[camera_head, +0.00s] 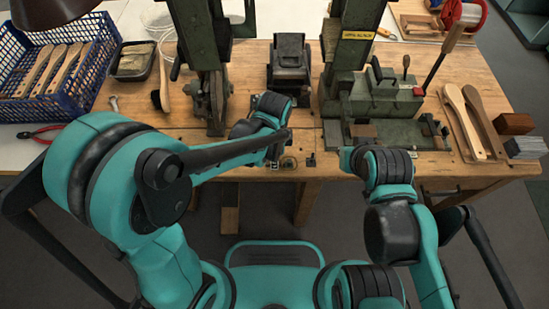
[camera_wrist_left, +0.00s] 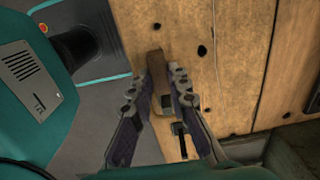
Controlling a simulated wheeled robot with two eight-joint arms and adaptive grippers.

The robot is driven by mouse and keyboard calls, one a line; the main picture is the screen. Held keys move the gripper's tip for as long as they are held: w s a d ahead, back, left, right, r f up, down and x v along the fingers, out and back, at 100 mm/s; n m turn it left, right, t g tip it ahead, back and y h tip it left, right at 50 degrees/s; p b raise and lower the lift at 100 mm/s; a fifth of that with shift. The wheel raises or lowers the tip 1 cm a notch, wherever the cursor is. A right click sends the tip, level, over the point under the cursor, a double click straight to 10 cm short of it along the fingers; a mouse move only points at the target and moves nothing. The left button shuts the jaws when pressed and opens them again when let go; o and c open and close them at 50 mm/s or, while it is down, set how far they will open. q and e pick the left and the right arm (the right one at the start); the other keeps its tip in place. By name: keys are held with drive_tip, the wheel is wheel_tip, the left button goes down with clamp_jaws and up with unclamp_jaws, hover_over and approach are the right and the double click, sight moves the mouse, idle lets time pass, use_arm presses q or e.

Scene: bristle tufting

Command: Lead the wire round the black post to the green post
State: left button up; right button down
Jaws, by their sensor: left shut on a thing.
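My left gripper (camera_head: 275,152) is low over the front edge of the workbench. In the left wrist view its two fingers (camera_wrist_left: 158,72) stand a little apart, shut on a brown wooden-looking piece (camera_wrist_left: 157,66). Small dark fittings (camera_wrist_left: 180,132) show beyond and between the fingers, and I cannot tell what they are. A small black upright piece (camera_head: 311,160) stands at the bench's front edge, right of the left gripper; it may be the black post. I cannot make out the wire or a green post. My right gripper (camera_head: 346,158) is at the front edge, its fingers too small to read.
A green machine (camera_head: 385,95) stands behind the right gripper, with wooden brush handles (camera_head: 462,120) to its right. A blue crate (camera_head: 95,85) and red pliers (camera_head: 38,133) are at the left. A dark vise-like block (camera_head: 289,65) stands mid-bench. Bare wood (camera_head: 255,55) shows around it.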

use_arm(q)
drive_tip(key=shift+f+b, duration=0.35)
drive_tip(key=shift+f, duration=0.1)
idle(0.6)
drive_tip(key=o, duration=0.9)
drive_tip(key=shift+o, duration=0.4)
drive_tip(key=o, duration=0.3)
drive_tip(key=shift+o, duration=0.2)
drive_tip(key=shift+r, duration=0.15)
drive_tip(key=shift+r+p, duration=2.95)
drive_tip(key=shift+r, duration=0.6)
